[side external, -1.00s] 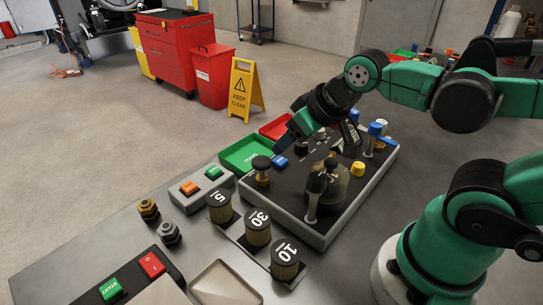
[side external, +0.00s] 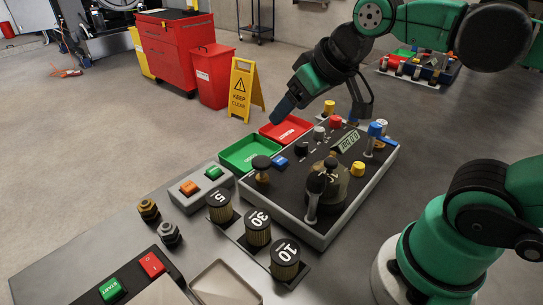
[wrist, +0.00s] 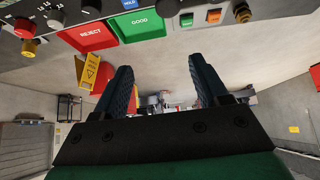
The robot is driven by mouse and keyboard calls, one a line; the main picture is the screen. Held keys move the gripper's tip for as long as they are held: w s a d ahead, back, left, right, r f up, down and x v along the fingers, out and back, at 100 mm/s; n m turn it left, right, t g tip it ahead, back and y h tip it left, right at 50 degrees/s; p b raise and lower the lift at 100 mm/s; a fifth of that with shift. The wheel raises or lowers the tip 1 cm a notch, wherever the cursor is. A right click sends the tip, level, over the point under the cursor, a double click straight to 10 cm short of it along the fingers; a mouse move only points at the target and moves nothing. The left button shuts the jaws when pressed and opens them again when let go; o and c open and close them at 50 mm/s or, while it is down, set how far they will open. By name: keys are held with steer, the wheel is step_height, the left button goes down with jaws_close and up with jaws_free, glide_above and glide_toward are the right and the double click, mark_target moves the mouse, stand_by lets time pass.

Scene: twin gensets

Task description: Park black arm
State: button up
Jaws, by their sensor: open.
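A grey control box with a black top (side external: 322,228) stands on the bench in the side view. At its near side, a lever with a black grip (side external: 316,183) on a silver shaft stands up beside a round dial housing (side external: 338,190). A black mushroom-shaped knob (side external: 262,163) stands at the box's left corner. I cannot tell for certain which black part is the arm named in the task. My gripper (side external: 279,115) is in the air above and behind the box, apart from it. In the wrist view its two fingers (wrist: 159,70) are spread with nothing between them.
Green GOOD (side external: 235,160) and red REJECT (side external: 278,132) trays lie behind the box. A blue-topped lever (side external: 374,130) and a yellow knob (side external: 357,169) rise on its right. Several labelled weights (side external: 257,228) stand in front. A yellow sign (side external: 240,90) stands on the floor.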

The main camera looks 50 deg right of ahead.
step_height(320, 180, up, 3)
steer(key=n+g, duration=0.7)
steer(key=n, duration=2)
glide_above(317, 177)
step_height(317, 177, down, 10)
steer(key=shift+r, duration=0.1)
jaws_close()
